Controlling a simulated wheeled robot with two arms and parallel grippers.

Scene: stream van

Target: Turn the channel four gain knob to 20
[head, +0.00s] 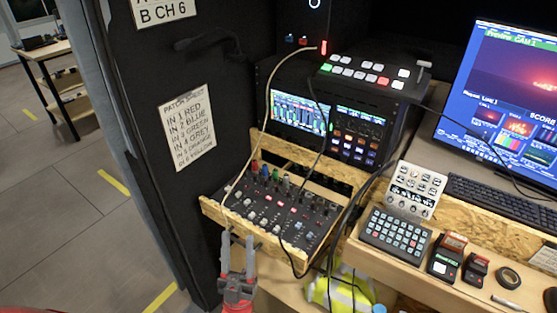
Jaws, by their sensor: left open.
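The audio mixer (270,212) is a dark panel in a wooden frame at the centre of the head view. Small coloured knobs (265,172) stand along its far edge, and rows of smaller controls cover its face. The channel four gain knob and its setting are too small to tell apart. My left gripper (238,247) is in front of the mixer's near left edge. Its two grey fingers point up and are spread, with nothing seen between them. My right gripper is not in view.
Cables run over the mixer and down its right side. A patch sheet (188,127) hangs on the dark wall at left. A video switcher (372,77) stands behind. A keypad (395,232), a small white-topped panel (415,190) and a monitor (500,100) are at right.

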